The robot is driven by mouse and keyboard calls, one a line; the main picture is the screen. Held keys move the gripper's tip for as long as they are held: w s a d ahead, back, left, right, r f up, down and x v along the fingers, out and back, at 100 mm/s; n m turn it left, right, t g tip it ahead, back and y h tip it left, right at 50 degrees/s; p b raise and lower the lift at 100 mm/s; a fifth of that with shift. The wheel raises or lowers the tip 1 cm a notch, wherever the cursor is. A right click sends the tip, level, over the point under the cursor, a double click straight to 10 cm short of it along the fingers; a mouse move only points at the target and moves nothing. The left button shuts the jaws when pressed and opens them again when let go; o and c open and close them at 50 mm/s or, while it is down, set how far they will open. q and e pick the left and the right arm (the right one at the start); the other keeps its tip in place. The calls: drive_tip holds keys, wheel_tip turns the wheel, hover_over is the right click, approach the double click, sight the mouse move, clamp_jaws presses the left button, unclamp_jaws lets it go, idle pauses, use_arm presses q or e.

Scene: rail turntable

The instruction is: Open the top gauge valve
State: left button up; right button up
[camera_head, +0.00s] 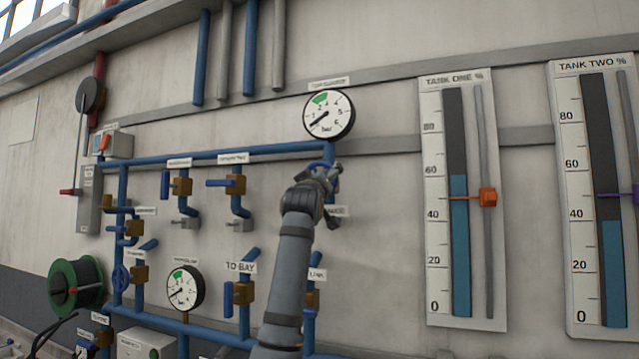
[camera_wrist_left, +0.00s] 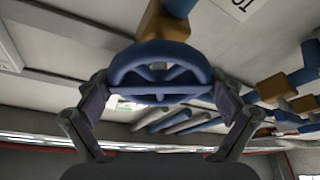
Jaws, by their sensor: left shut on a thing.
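The top gauge (camera_head: 329,114) is a round white dial with a green sector, and its needle points to the lower left. It sits on a blue vertical pipe at the right end of the upper pipe run. My left gripper (camera_head: 326,176) is just below this gauge and hides most of the valve there. In the left wrist view a blue handwheel (camera_wrist_left: 160,60) with a brass body (camera_wrist_left: 163,20) behind it sits between the two fingers of the gripper (camera_wrist_left: 165,100). The fingers are closed on the wheel's opposite sides. My right gripper is not in view.
Blue lever valves (camera_head: 180,186) with brass bodies hang to the left. A lower gauge (camera_head: 185,287) and a hose reel (camera_head: 76,283) are lower left. The tank one panel (camera_head: 497,250) stands to the right, with bare wall between it and my arm.

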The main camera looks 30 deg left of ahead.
use_arm(q)
drive_tip(key=n+g, duration=0.1)
drive_tip(key=n, duration=0.1)
drive_tip(key=shift+n+y, duration=0.3)
drive_tip(key=shift+y, duration=0.1)
drive_tip(key=n+g+y, duration=0.1)
drive_tip(key=n, duration=0.2)
drive_tip(key=shift+r+p, duration=0.1)
drive_tip(key=shift+p, duration=0.25)
drive_tip(key=n+g+p, duration=0.1)
drive_tip(key=n+g, duration=0.1)
drive_tip(key=n, duration=0.2)
drive_tip(key=shift+n+g+p, duration=0.4)
drive_tip(key=shift+n+p, duration=0.1)
drive_tip(key=shift+n, duration=0.6)
drive_tip(key=shift+f, duration=0.2)
drive_tip(key=o, duration=0.8)
